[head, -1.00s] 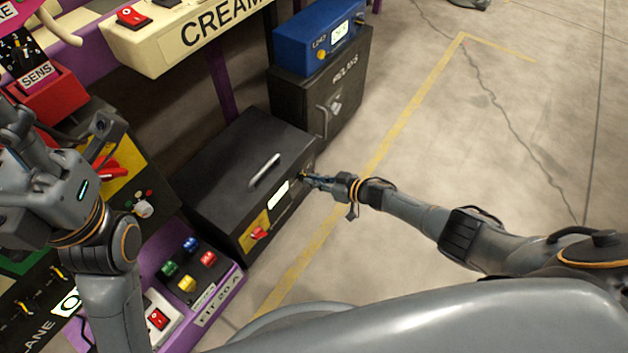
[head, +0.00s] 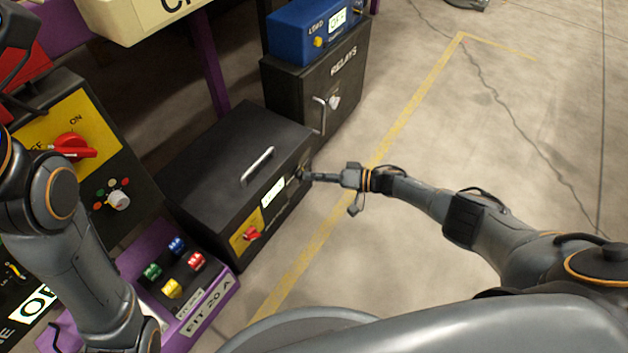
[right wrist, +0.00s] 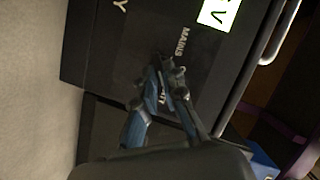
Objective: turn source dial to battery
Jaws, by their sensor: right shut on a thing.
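The source dial is on the front face of a low black box (head: 225,165), near its right end. My right gripper (head: 306,175) reaches it from the right and covers it in the head view. In the right wrist view, my right gripper (right wrist: 166,88) is shut on the small dial (right wrist: 162,98), beside the MAINS label (right wrist: 184,42). A letter Y, the end of another label, shows on the same face. The fingers hide most of the dial, so its pointing direction cannot be read. My left arm is at the left edge; its fingertips are out of view.
The box also has a handle (head: 258,166), a white display (head: 272,192) and a red switch (head: 252,234). A RELAYS cabinet (head: 335,85) with a blue unit (head: 308,28) stands behind. A purple fuse panel (head: 215,307) is in front.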

